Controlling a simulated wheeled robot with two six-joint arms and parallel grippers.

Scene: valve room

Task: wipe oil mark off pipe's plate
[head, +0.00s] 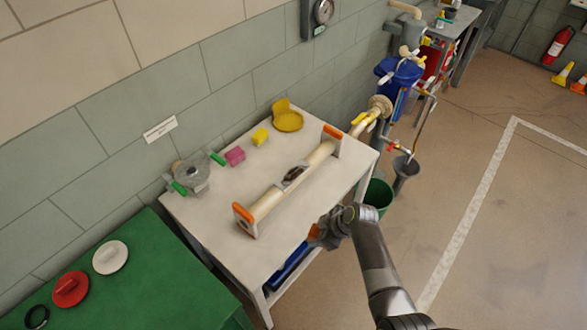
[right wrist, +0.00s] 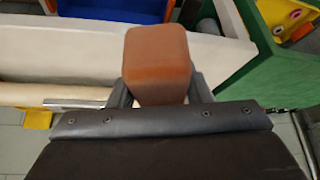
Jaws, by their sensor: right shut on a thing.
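The cream pipe (head: 268,204) lies on the pale table between two orange-topped supports. Its grey plate (head: 299,171), midway along, bears a dark mark (head: 293,174). My right gripper (head: 319,233) is beside the table's front edge, apart from the pipe and plate. It is shut on an orange-brown block (right wrist: 157,65), which stands out between its fingers in the right wrist view. In the head view the block (head: 313,232) is small and partly hidden by the gripper. My left gripper is not in view.
A green bench (head: 130,285) stands left; the floor at right is open.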

